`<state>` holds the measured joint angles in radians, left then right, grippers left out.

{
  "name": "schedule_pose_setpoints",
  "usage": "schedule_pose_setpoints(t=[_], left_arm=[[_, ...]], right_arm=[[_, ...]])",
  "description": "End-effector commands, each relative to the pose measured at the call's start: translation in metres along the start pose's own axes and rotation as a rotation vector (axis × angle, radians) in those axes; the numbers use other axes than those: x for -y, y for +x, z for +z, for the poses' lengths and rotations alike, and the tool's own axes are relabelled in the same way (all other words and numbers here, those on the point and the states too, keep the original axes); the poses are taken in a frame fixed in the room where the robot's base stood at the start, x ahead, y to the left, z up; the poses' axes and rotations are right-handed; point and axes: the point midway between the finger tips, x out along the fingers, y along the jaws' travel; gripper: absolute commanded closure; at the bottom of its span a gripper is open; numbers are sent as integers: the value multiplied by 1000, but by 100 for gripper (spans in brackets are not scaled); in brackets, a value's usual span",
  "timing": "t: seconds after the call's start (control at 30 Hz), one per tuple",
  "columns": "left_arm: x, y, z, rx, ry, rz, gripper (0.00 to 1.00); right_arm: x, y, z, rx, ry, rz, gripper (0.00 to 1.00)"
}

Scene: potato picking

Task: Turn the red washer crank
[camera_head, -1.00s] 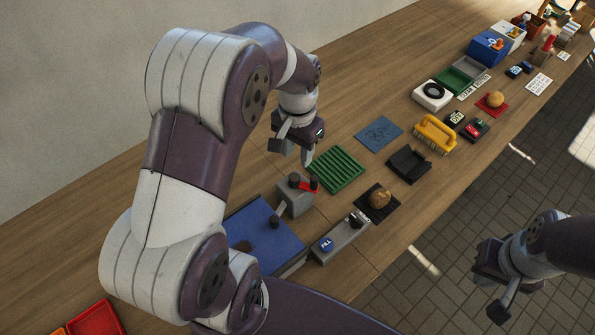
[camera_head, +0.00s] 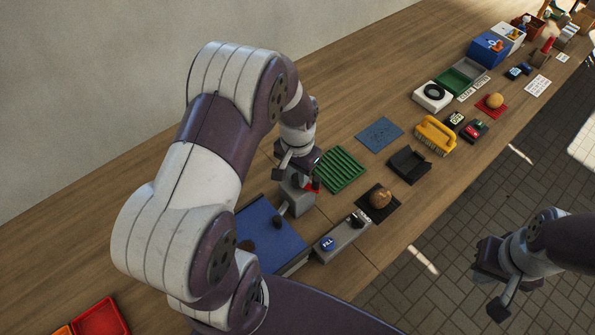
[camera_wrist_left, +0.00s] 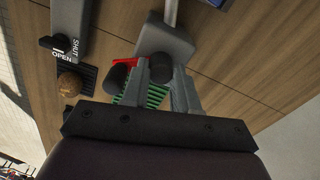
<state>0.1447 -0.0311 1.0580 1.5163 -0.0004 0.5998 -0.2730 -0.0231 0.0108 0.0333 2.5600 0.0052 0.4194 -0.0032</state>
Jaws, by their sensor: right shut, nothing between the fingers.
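The red crank (camera_head: 313,188) is on a grey washer block (camera_head: 297,203) beside the blue box. In the left wrist view, the red crank arm (camera_wrist_left: 124,63) has a black knob (camera_wrist_left: 119,73) at its outer end. A second black knob (camera_wrist_left: 160,68) is on the grey block. My left gripper (camera_head: 296,180) is down at the crank. Its fingers (camera_wrist_left: 160,80) are apart, one on each side of the second knob; contact is unclear. The outer knob lies outside the fingers. My right gripper (camera_head: 484,281) is shut and empty, over the floor off the table.
A green slatted rack (camera_head: 340,169) lies just behind the crank. The blue box (camera_head: 268,236) and a grey switch block (camera_head: 340,240) are in front. A potato (camera_head: 380,199) lies on a black mat. Several other stations line the table to the right.

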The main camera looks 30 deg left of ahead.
Motion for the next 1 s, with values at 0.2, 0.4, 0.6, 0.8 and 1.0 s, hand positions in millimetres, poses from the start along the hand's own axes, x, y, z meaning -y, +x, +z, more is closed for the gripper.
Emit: schedule_pose_setpoints(t=[0.2, 0.4, 0.6, 0.8, 1.0], left_arm=[[0, -1, -1, -3, -45, 0, 100], [1, -2, -2, -3, -165, 0, 100], [1, -3, -2, -4, -345, 0, 100], [2, -3, -2, -5, -535, 0, 100], [2, -3, -2, -6, -714, 1, 100]], right_arm=[[0, -2, 0, 0, 0, 0, 100], [0, -7, -1, 0, 0, 0, 100], [0, -12, -1, 0, 0, 0, 100], [0, -17, -2, 0, 0, 0, 100], [0, -22, -3, 0, 0, 0, 100]])
